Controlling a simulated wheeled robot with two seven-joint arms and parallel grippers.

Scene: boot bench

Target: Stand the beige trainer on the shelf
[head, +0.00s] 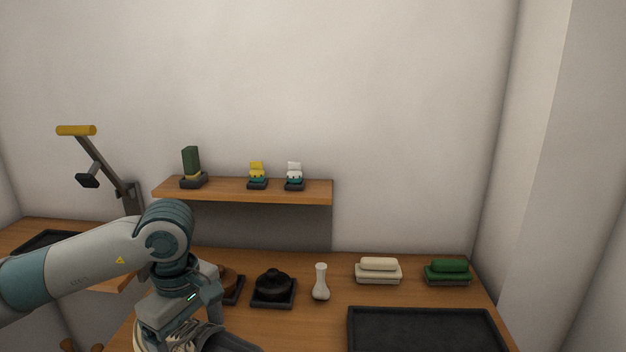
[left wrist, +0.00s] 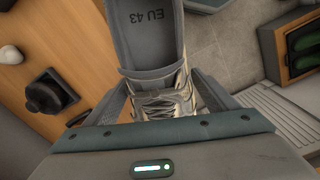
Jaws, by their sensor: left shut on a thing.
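The beige trainer (left wrist: 160,102) is between the two fingers of my left gripper (left wrist: 165,105) in the left wrist view. Its laces and grey inside, marked "EU 43", show there. In the head view, part of the trainer (head: 184,338) shows at the bottom edge, beside my left gripper (head: 228,342), and the rest is cut off or hidden by the hand. The gripper is shut on it, low and in front of the shelf. The wooden wall shelf (head: 300,199) is farther back and higher. My right gripper is not in view.
A green block-like item (head: 191,161) and yellow (head: 257,170) and white (head: 294,170) items stand on the shelf, with a gap between green and yellow. On the bench are a black pot (head: 272,284), white vase-like item (head: 321,283), two brushes and a dark tray (head: 425,312).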

